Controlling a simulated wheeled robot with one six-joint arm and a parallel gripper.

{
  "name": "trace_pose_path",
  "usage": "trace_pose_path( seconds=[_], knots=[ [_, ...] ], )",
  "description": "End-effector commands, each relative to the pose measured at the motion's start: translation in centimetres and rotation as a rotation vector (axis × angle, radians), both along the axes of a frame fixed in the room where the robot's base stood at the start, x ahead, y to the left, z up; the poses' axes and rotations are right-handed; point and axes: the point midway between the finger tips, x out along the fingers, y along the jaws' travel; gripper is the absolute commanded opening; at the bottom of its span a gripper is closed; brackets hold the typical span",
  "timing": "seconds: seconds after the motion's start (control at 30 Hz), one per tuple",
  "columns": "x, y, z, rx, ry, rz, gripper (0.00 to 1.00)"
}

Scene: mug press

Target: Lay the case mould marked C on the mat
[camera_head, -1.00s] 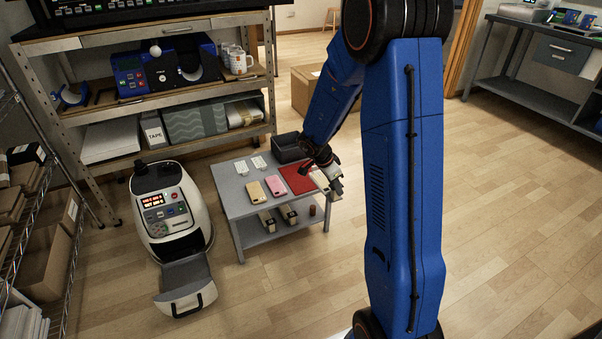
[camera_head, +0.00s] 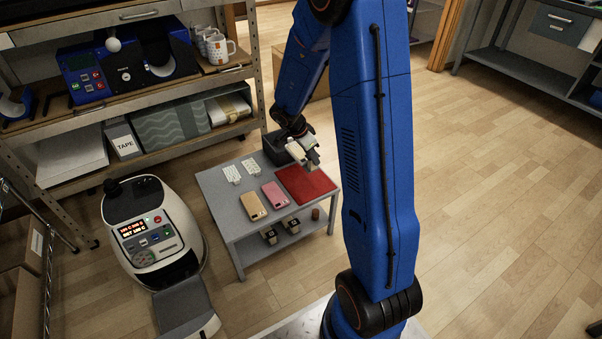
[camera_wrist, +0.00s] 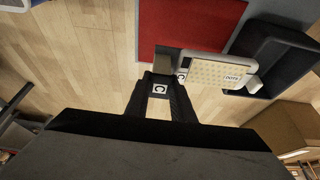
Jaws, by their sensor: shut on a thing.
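My gripper (camera_head: 307,152) is shut on the case mould, a pale block with a dotted face (camera_wrist: 213,70) and small C marks, seen in the wrist view. A C tag shows between the fingertips (camera_wrist: 160,90). The gripper holds the mould above the far part of the small grey table. The red mat (camera_head: 308,186) lies flat on the table's right side and looks empty. It also shows in the wrist view (camera_wrist: 185,25), beyond the mould. The mould's exact height over the mat is hard to tell.
A dark open bin (camera_head: 275,150) stands at the table's back, close to the mould. A gold case (camera_head: 253,206), a pink case (camera_head: 274,195) and two white cards (camera_head: 231,174) lie left of the mat. A white machine (camera_head: 152,235) stands left of the table.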

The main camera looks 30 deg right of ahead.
Motion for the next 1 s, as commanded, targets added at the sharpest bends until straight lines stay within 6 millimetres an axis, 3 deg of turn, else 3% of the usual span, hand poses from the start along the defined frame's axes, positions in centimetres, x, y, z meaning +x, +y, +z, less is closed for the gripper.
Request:
trace_pose_path(
  seconds=[0.3,0.8,1.0],
  knots=[
    [-0.1,0.0,-4.7,0.001,0.004,0.001,0.00],
    [0.0,0.0,-9.5,0.000,0.003,0.001,0.00],
    [0.0,0.0,-9.8,0.001,0.000,0.000,0.00]
  ],
)
